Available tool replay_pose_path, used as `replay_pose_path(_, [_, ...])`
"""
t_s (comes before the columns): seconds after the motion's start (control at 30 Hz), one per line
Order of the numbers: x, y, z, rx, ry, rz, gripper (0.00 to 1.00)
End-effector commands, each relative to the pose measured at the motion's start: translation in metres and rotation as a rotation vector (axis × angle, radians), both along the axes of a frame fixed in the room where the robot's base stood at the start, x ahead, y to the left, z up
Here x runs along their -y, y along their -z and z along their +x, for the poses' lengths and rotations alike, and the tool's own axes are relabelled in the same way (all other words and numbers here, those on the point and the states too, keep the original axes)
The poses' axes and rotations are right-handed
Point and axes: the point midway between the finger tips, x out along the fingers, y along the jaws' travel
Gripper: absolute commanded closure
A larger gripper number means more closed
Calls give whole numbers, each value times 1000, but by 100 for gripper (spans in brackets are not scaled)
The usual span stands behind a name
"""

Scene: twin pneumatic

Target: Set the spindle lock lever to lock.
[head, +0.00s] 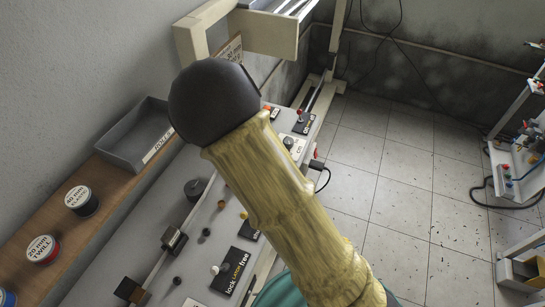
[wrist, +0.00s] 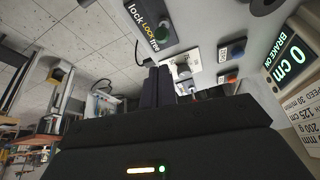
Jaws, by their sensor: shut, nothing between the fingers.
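In the wrist view a black plate reading "lock LOCK free" (wrist: 150,22) sits on the pale machine panel. A lever with a green knob (wrist: 140,34) stands on it. It looks like the spindle lock lever, but I cannot tell which word it points to. My gripper (wrist: 155,88) is shut and empty, its dark fingers below this plate and apart from the lever. In the head view my arm covers much of the panel, and my gripper is hidden. There, a similar plate reading "lock LATCH free" (head: 232,272) carries a white-tipped lever (head: 215,270).
In the wrist view a white switch plate (wrist: 186,70), a red-orange button (wrist: 232,78) and a display reading "BRAKE ON 0 cm" (wrist: 289,56) are close by. In the head view a grey tray (head: 135,133) and spools (head: 81,200) line the wooden shelf. Tiled floor lies open at right.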

Motion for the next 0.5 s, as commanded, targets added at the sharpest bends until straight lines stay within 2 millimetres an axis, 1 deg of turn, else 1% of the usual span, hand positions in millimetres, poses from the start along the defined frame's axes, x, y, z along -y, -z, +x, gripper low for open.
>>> replay_pose_path(0.03, [-5,-3,-6,2,-5,0,100])
replay_pose_path(0.2, [-17,-15,-23,1,-9,1,100])
replay_pose_path(0.4, [-24,-24,-35,1,-8,0,100])
replay_pose_path(0.5, [-24,-26,-37,1,-6,0,100])
